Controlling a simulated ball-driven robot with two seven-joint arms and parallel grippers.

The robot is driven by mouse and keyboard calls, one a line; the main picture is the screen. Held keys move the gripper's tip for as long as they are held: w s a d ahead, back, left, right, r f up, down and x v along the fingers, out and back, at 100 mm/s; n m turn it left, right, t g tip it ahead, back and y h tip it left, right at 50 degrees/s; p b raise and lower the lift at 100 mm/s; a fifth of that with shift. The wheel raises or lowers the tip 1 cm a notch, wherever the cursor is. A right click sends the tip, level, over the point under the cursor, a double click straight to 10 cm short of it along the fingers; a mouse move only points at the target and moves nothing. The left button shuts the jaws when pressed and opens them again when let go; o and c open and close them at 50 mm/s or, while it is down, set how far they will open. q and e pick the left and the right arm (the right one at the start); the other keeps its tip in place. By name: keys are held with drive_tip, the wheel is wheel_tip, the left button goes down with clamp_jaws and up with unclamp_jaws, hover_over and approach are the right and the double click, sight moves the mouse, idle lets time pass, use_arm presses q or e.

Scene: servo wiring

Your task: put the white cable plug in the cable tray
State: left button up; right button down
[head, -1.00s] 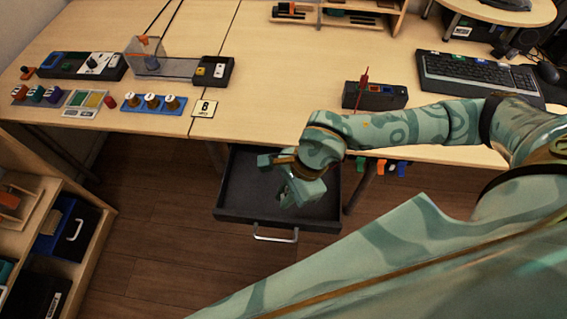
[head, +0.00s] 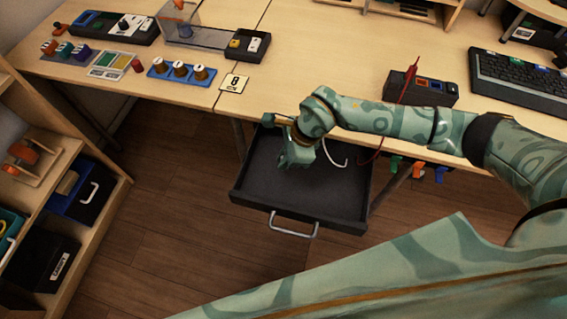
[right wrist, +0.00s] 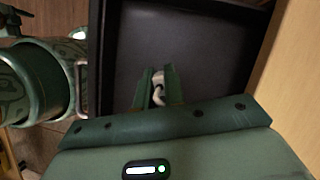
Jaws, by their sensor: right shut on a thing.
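My right gripper (head: 286,162) is over the back left part of an open black drawer-like tray (head: 345,212) below the desk edge. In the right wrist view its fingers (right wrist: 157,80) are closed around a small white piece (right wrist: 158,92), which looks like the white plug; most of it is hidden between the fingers. A curved white cable (head: 338,158) shows just right of the gripper in the head view, above the tray. The tray floor (right wrist: 190,40) looks bare where it shows. Whether the plug touches it I cannot tell.
The desk (head: 330,60) ends just behind the tray. On it stand a dark device (head: 425,90) with a red lead, a keyboard (head: 520,80) and a blue block with several knobs (head: 180,70). Coloured clips (head: 417,170) hang under the edge. Shelves (head: 60,170) stand at the left.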

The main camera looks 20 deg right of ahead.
wheel_tip(320, 180, down, 4)
drive_tip(key=shift+w+r+b, duration=0.1)
drive_tip(key=shift+w+b, duration=0.05)
drive_tip(key=shift+b, duration=0.65)
drive_tip(key=shift+r, duration=0.15)
drive_tip(key=c, duration=1.5)
unclamp_jaws()
drive_tip(key=shift+p+v, duration=2.2)
drive_tip(key=shift+v, duration=3.8)
drive_tip(key=shift+a, duration=0.1)
